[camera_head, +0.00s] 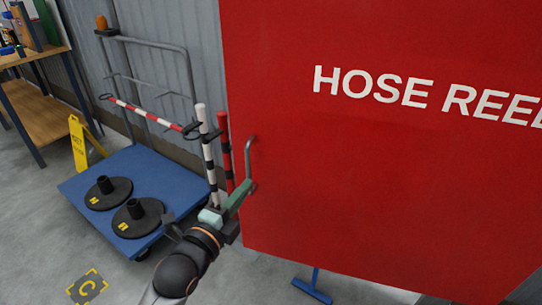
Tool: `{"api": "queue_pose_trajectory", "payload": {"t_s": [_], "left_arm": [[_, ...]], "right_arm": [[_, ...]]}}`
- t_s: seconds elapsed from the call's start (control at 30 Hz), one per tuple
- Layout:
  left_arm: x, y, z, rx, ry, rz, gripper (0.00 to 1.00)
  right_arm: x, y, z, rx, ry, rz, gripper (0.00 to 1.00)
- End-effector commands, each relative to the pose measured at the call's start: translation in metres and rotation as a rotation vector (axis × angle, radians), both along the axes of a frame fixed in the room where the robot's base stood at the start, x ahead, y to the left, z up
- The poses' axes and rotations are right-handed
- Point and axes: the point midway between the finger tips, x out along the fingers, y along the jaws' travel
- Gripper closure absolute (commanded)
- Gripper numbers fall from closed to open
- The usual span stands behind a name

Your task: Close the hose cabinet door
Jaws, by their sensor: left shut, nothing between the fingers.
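The hose cabinet door (380,170) is a large red panel with white "HOSE REEL" lettering that fills the right side of the head view. How far it stands open cannot be told. A grey bar handle (248,158) is upright at its left edge. My left gripper (245,189), with pale green fingers, is shut with nothing between them. Its fingertips are at the door's left edge, by the lower end of the handle. Whether they touch the door or handle is unclear. My right gripper is not in view.
A blue trolley (75,186) with black round bases (137,217) and striped posts (207,155) stands left of the door. A yellow wet-floor sign (79,145) and wooden shelf (40,115) are further left. A blue foot (313,286) shows below the door.

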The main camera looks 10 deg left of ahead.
Motion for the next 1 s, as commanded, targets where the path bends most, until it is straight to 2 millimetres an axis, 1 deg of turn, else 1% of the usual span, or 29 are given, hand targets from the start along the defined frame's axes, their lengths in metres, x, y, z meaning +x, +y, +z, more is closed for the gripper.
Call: {"api": "queue_pose_trajectory", "payload": {"t_s": [0.4,0.6,0.8,1.0], "left_arm": [[0.076,-0.016,0.001,-0.007,-0.001,-0.001,1.0],[0.107,-0.022,0.0,-0.006,0.0,-0.002,1.0],[0.124,-0.025,0.0,-0.006,0.002,-0.002,1.0],[0.127,-0.026,0.0,-0.004,0.002,-0.002,1.0]], "right_arm": [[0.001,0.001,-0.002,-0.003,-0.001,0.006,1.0],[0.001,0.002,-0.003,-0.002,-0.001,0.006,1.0],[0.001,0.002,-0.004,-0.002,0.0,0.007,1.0],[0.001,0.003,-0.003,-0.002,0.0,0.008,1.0]]}}
